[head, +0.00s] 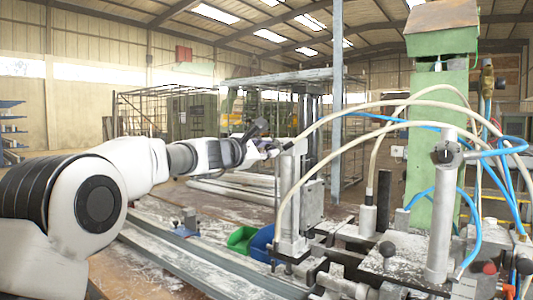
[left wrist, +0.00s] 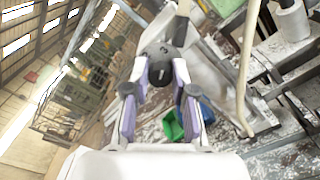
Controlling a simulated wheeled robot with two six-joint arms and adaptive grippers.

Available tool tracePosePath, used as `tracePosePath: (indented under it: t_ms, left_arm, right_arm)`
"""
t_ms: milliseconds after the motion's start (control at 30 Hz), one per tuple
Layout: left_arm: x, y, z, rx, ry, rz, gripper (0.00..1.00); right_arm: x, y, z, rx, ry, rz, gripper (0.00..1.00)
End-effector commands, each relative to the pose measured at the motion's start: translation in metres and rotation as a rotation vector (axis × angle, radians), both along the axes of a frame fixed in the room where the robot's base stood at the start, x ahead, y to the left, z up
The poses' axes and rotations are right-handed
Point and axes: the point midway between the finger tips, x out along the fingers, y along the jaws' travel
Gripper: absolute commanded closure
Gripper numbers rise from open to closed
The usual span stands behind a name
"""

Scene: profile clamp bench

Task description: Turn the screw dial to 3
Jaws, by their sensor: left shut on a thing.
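My left gripper (head: 264,146) reaches in from the left, at the top of an upright grey metal cylinder (head: 291,190). In the left wrist view, its two fingers (left wrist: 160,88) close from both sides on a dark rounded piece, which I take to be the screw dial (left wrist: 162,66). In the head view the dial is too small and covered by the gripper to make out. My right gripper is in neither view.
Cream and blue hoses arch over the bench near the cylinder; a cream hose (head: 330,112) passes close by the gripper. A green machine column (head: 432,150) stands to the right. Green (head: 240,238) and blue (head: 262,242) bins sit below, beside long metal profiles (head: 200,262).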

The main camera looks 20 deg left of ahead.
Motion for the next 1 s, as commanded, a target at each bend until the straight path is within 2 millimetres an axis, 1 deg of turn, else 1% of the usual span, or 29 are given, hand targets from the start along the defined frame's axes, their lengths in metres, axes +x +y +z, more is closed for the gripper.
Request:
tracePosePath:
  t_ms: [367,400,433,467,800,867,967,1000]
  left_arm:
    - [0.0,0.0,0.001,0.005,-0.003,0.001,1.0]
    - [0.0,0.0,0.001,0.005,-0.003,0.001,0.64]
    - [0.0,0.0,0.001,0.004,-0.002,0.001,0.54]
    - [0.0,0.0,0.001,0.004,-0.002,0.001,0.49]
    - [-0.003,0.002,0.001,0.003,-0.002,0.001,0.49]
    - [-0.008,0.004,0.001,0.002,-0.001,0.001,0.49]
    - [-0.024,0.01,0.002,-0.001,-0.001,0.001,0.49]
    - [-0.033,0.012,0.002,-0.001,-0.001,0.001,0.49]
  right_arm:
    - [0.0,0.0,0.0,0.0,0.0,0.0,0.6]
    - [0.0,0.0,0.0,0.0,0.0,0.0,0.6]
    - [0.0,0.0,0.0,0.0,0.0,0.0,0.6]
    - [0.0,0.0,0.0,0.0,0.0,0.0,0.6]
    - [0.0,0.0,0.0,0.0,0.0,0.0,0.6]
    - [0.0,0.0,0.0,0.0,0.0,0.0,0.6]
    - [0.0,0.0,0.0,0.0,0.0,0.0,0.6]
    - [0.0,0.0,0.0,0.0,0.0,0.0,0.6]
